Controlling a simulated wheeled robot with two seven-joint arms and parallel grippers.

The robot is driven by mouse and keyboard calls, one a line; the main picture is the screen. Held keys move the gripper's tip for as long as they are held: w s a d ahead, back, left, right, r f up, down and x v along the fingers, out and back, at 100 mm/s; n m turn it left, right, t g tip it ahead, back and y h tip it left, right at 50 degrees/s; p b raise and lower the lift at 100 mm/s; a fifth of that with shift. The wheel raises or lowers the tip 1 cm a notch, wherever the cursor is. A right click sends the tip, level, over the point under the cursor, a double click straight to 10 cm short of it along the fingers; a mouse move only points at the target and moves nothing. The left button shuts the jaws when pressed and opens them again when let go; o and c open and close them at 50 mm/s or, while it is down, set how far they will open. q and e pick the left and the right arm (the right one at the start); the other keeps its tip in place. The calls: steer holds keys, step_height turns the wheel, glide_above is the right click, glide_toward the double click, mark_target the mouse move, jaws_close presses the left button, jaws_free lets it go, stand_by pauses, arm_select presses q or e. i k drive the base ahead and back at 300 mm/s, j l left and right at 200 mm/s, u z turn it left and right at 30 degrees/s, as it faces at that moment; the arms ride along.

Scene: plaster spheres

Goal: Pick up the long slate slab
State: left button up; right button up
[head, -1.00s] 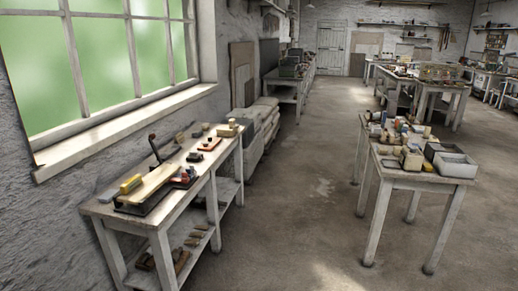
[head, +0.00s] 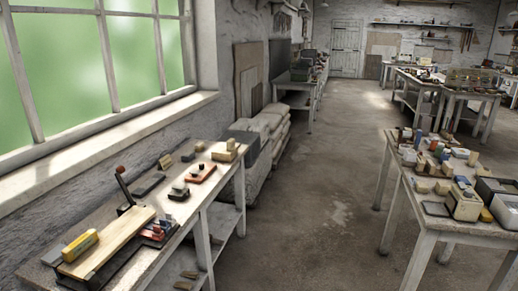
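A dark grey, flat, elongated piece (head: 148,186) lies on the left workbench (head: 214,191), near the wall side behind an upright lever. It may be the long slate slab, but I cannot tell for sure at this distance. Another dark flat base (head: 75,284) lies under a long pale wooden board (head: 112,243) at the bench's near end. Neither of my grippers is in the head view.
Small tools and blocks lie farther along the bench. A cluttered table (head: 428,221) stands at the right. The concrete floor (head: 318,190) between is clear.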

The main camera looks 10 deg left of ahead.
mark_target(144, 189)
steer(key=i+l+u, duration=0.1)
steer(key=i, duration=1.35)
steer(key=i+l+u, duration=0.15)
steer(key=i+u, duration=0.3)
steer(key=i+l+u, duration=0.3)
steer(key=i+u, duration=0.15)
steer(key=i+l+u, duration=0.85)
steer(key=l, duration=0.3)
steer(key=k+j, duration=0.05)
